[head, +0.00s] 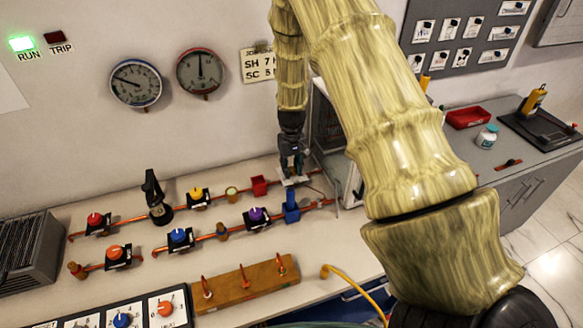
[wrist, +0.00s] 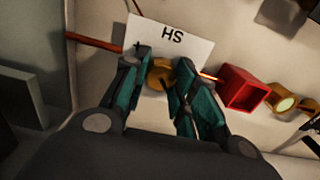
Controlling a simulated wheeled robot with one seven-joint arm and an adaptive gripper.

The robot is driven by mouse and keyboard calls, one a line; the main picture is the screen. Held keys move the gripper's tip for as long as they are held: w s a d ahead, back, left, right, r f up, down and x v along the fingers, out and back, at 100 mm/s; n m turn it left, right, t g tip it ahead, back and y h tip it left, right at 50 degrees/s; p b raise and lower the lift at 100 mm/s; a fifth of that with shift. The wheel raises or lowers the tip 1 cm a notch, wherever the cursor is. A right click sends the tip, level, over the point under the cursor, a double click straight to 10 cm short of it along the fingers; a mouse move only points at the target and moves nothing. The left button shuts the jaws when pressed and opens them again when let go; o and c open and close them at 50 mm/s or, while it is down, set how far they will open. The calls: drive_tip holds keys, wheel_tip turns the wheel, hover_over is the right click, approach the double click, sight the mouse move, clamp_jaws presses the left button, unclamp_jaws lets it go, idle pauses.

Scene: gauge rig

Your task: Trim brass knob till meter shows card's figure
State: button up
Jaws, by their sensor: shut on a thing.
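My gripper (head: 291,168) points down at the back of the bench. In the wrist view, its two fingers (wrist: 164,62) are closed around the brass knob (wrist: 160,76), which they partly cover.
A red square part (head: 259,186) and a brass-rimmed round fitting (head: 231,193) sit just left of my gripper. A blue block (head: 291,207) stands in front of it. Coloured knobs on copper pipes fill the bench's left. A glass-sided case (head: 325,140) stands close on the right.

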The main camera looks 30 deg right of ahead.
sight(292, 168)
drive_tip(key=shift+m, duration=0.4)
drive_tip(key=m, duration=0.2)
drive_tip(key=shift+d+m+b, duration=0.1)
drive_tip(key=shift+m+b, duration=0.2)
drive_tip(key=shift+m, duration=0.1)
drive_tip(key=shift+r+m, duration=0.1)
drive_tip(key=shift+m, duration=1.9)
drive_tip(key=o, duration=1)
drive_tip(key=shift+s, duration=0.1)
drive_tip(key=shift+r, duration=0.1)
wheel_tip(292, 168, up, 12)
drive_tip(key=shift+f, duration=0.1)
